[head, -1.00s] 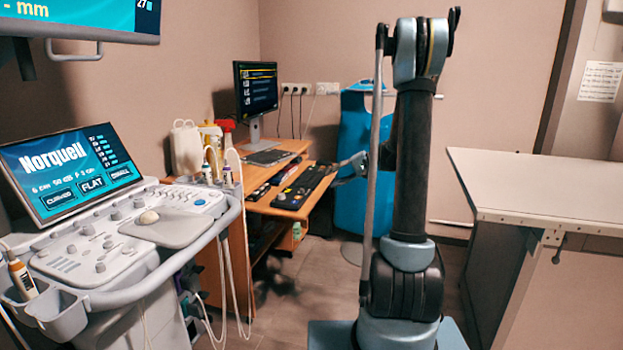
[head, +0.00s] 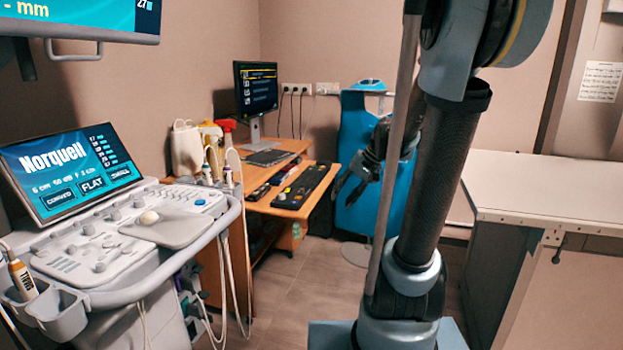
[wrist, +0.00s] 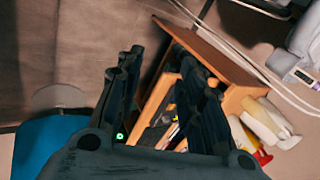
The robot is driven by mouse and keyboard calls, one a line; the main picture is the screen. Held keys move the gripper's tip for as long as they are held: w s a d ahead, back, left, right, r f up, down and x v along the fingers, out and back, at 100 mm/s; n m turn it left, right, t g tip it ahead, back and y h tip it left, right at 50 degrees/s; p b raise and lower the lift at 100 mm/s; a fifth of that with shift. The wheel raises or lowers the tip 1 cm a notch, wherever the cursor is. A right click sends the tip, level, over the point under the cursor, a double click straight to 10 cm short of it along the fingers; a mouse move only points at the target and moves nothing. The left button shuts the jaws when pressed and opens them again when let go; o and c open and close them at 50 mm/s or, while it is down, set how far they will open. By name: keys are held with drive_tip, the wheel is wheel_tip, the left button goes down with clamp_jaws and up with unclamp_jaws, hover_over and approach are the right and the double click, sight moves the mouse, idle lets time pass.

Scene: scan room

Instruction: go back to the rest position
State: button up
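My gripper (head: 347,189) hangs beside my raised arm in the head view, in front of the blue apron-like item on the stand (head: 352,222). In the wrist view the two dark fingers of my gripper (wrist: 160,72) are spread apart with nothing held between them. Past the fingers are the wooden desk (wrist: 220,65) and part of its shelf.
The ultrasound console (head: 120,240) stands at the left, with a screen above it. A white table (head: 560,195) is at the right. Floor shows between console and arm.

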drive_tip(key=s+d+f+h, duration=0.3)
drive_tip(key=s+d+f, duration=0.1)
drive_tip(key=s, duration=0.6)
drive_tip(key=s+d+f+n+h, duration=0.1)
drive_tip(key=s+d+f, duration=0.3)
drive_tip(key=s, duration=0.7)
drive_tip(key=shift+d+f+n+h, duration=0.15)
drive_tip(key=shift+f+n+h, duration=0.2)
drive_tip(key=shift+h, duration=0.55)
drive_tip(key=shift+w+f, duration=0.2)
drive_tip(key=shift+w, duration=0.3)
drive_tip(key=shift+c, duration=0.2)
